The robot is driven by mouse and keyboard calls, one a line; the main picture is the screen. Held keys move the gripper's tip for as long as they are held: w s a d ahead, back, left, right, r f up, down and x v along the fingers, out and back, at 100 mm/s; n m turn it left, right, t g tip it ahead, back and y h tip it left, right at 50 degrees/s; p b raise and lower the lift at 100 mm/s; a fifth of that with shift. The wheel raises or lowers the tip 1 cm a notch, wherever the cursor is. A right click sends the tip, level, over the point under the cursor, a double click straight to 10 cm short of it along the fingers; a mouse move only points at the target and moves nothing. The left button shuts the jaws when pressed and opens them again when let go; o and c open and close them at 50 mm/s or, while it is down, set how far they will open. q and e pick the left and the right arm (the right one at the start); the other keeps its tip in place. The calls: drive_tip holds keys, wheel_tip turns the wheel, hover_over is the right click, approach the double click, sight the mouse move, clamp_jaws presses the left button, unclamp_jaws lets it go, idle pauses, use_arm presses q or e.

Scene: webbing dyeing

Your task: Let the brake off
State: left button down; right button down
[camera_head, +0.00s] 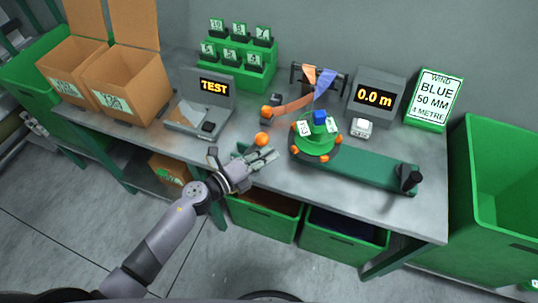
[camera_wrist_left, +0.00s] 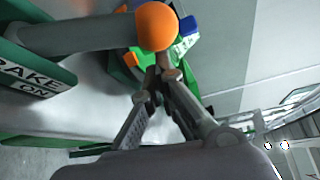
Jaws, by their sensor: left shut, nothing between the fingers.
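The brake lever ends in an orange ball knob (camera_head: 262,139), just beyond my left gripper (camera_head: 266,157). In the left wrist view the knob (camera_wrist_left: 157,26) sits on a grey lever arm (camera_wrist_left: 75,38) coming from the left. A green bracket with a label reading "BRAKE ON" (camera_wrist_left: 38,82) is at that arm's left end. My left gripper (camera_wrist_left: 160,75) is shut and empty, its fingertips together close to the knob; I cannot tell whether they touch it. The green winder reel (camera_head: 316,142) with orange knobs stands right of the lever. My right gripper is out of view.
The green winder base (camera_head: 365,171) runs right to a black handle (camera_head: 409,180). A display reading 0.0 m (camera_head: 375,97), a "TEST" unit (camera_head: 212,90) and cardboard boxes (camera_head: 130,88) stand on the bench. Green bins (camera_head: 262,218) hang below the front edge.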

sight(256, 137)
use_arm(q)
drive_tip(key=shift+a, duration=0.1)
drive_tip(key=shift+a+r+n+b, duration=0.15)
drive_tip(key=shift+r+n+b, duration=0.05)
drive_tip(key=shift+n+b, duration=0.15)
drive_tip(key=shift+w+a+r, duration=0.15)
drive_tip(key=shift+a, duration=0.05)
drive_tip(key=a+n+b, duration=0.1)
drive_tip(key=b, duration=0.1)
drive_tip(key=w+a+r+n+t+h+b, duration=0.1)
drive_tip(key=a+n, duration=0.1)
drive_tip(key=a+n+t+h+b, duration=0.1)
drive_tip(key=n+b, duration=0.1)
drive_tip(key=shift+w+a+r+b, duration=0.25)
drive_tip(key=shift+a+r+b, duration=0.05)
drive_tip(key=shift+a+b, duration=0.1)
drive_tip(key=shift+w+a+r+n+t+b, duration=0.1)
drive_tip(key=shift+w+a+n+t+b, duration=0.15)
drive_tip(key=shift+a+n+t+b, duration=0.4)
drive_tip(key=shift+w+a+r+n+t+b, duration=0.1)
drive_tip(key=shift+w+a+n+t+b, duration=0.1)
drive_tip(key=shift+a+n+b, duration=0.45)
drive_tip(key=shift+w+a+n+t+b, duration=0.25)
drive_tip(key=shift+a+n+t+b, duration=0.2)
drive_tip(key=shift+a+n, duration=0.45)
drive_tip(key=shift+d+n, duration=0.1)
drive_tip(key=shift+n, duration=0.15)
drive_tip(key=shift+r, duration=0.15)
